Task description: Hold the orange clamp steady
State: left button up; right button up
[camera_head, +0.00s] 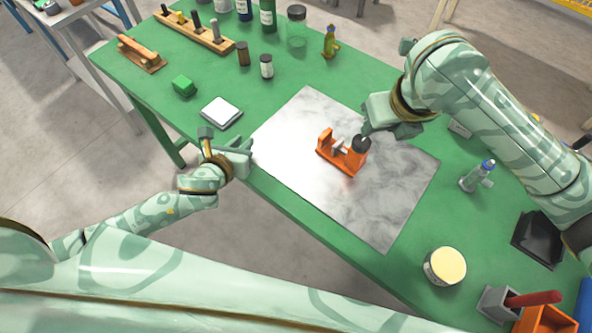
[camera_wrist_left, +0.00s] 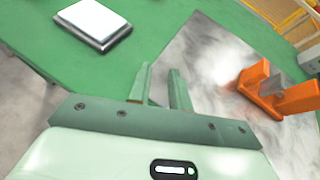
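The orange clamp (camera_head: 342,155) sits on the grey marble slab (camera_head: 375,205), with a black round knob at its right end. It also shows at the right edge of the left wrist view (camera_wrist_left: 285,92). My left gripper (camera_head: 248,147) is at the slab's left edge, apart from the clamp, with its fingers spread and nothing between them; the fingers also show in the left wrist view (camera_wrist_left: 162,85). My right gripper (camera_head: 366,131) is at the clamp's knob end. Its fingertips are partly hidden by the hand and small, so I cannot tell whether they hold the knob.
A white-topped square device (camera_head: 221,112) lies beside my left gripper, and a green block (camera_head: 184,86) is beyond it. A cream-lidded jar (camera_head: 445,266) and a grey bottle with a blue cap (camera_head: 477,176) stand at the right. The slab between left gripper and clamp is clear.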

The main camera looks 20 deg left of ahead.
aim_at(333, 149)
pick_arm(q)
jog(key=s+d+r+m+h, duration=0.3)
jog(key=d, duration=0.5)
jog(key=s+d+r+m+h, duration=0.2)
jog(key=s+d+m+h, duration=0.15)
jog(key=d, duration=0.45)
jog(key=shift+n+g+y, duration=0.25)
jog(key=shift+g+y, duration=0.05)
jog(key=shift+y, duration=0.15)
jog(key=x, duration=1.6)
